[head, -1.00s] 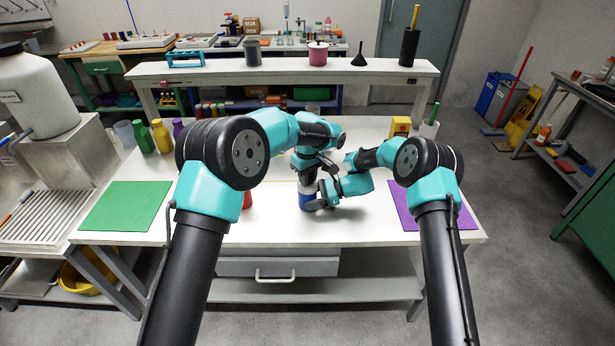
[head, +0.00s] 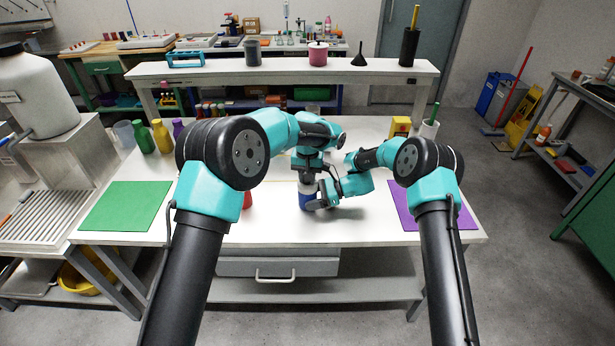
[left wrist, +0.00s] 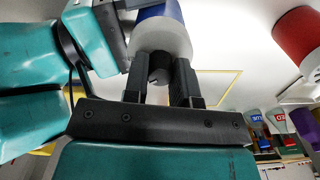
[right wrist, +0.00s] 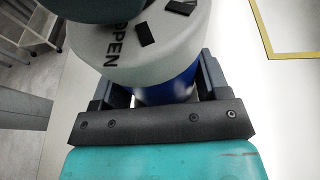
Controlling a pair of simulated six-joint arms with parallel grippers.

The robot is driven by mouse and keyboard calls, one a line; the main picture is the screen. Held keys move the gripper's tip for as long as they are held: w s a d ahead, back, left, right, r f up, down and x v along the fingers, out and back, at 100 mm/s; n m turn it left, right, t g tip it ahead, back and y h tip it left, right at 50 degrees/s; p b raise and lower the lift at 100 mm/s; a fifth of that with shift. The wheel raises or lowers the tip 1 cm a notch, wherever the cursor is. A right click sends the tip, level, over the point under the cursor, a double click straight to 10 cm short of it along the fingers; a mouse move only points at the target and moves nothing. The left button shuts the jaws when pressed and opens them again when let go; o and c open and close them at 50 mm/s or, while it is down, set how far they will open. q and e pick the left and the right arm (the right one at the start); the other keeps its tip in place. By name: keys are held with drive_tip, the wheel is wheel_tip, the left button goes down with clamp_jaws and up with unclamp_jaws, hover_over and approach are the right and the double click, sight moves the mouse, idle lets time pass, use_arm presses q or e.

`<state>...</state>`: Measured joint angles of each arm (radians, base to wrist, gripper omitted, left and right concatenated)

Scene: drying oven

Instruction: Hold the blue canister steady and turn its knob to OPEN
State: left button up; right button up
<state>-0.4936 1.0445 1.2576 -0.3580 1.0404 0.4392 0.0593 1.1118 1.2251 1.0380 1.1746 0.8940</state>
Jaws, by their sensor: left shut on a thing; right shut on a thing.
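The blue canister (head: 306,200) stands upright on the white table in the head view, partly hidden by my grippers. My right gripper (head: 318,200) is shut on its blue body from the right side; the right wrist view shows the fingers on either side of the blue body (right wrist: 168,88). The canister's pale top carries the lettering OPEN (right wrist: 125,42) and dark marks. My left gripper (left wrist: 160,76) comes from above and is shut on the dark knob (left wrist: 160,66) in the left wrist view. Which mark the knob points at cannot be told.
A red canister (left wrist: 298,38) stands close by on the table, mostly hidden in the head view (head: 247,200). A green mat (head: 125,206) lies left and a purple mat (head: 408,212) right. Green and yellow bottles (head: 161,136) stand at the back left, a yellow box (head: 400,127) at the back right.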

use_arm(q)
drive_tip(key=m, duration=0.3)
drive_tip(key=shift+m, duration=2.4)
drive_tip(key=o, duration=0.9)
drive_tip(key=shift+o, duration=0.2)
drive_tip(key=shift+r, duration=0.1)
wheel_tip(320, 180, up, 12)
